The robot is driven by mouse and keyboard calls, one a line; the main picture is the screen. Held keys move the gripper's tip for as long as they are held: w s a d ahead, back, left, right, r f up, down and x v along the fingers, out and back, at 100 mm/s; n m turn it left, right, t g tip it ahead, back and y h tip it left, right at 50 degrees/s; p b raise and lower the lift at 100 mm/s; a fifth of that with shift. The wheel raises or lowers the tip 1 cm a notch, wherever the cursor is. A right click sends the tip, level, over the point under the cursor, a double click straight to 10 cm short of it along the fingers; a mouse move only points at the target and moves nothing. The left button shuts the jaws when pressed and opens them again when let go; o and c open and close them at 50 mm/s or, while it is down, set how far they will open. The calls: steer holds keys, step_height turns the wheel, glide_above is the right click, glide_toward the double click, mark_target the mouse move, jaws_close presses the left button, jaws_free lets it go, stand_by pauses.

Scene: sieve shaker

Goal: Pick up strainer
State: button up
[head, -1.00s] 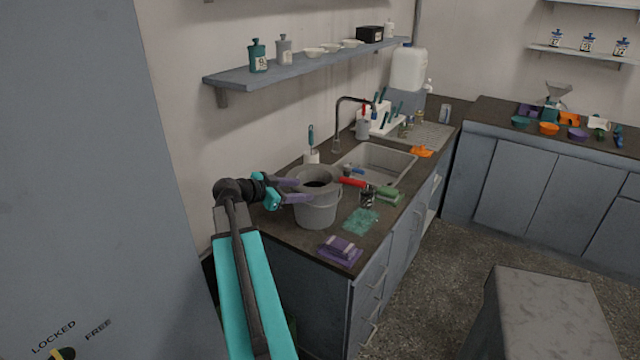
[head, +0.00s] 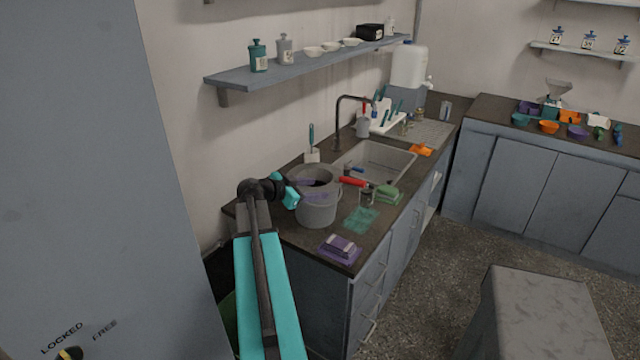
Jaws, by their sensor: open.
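A small item with a red handle (head: 352,181) and a dark, mesh-like cup (head: 367,197) lies on the counter between the grey bucket and the sink; it looks like the strainer, but it is too small to be sure. My gripper (head: 318,190) comes in from the left, its purple fingers apart and empty. The fingers overlap the upper part of the grey bucket (head: 318,214) in the picture. I cannot tell whether they touch it or reach inside. The gripper is left of the red handle and apart from it.
The sink (head: 398,160) with its tap (head: 340,118) lies behind. Green sponges (head: 387,194), a teal cloth (head: 361,220) and purple sponges (head: 341,247) lie near the counter's front edge. A shelf (head: 300,67) hangs above. A grey block (head: 545,310) stands front right.

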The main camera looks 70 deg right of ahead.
mark_target(324, 188)
steer(key=shift+p+x, duration=1)
steer(key=shift+x, duration=0.35)
steer(key=shift+p+x, duration=0.4)
steer(key=shift+x, duration=0.75)
steer(key=shift+s, duration=0.1)
steer(key=c, duration=1.1)
steer(key=shift+r, duration=0.15)
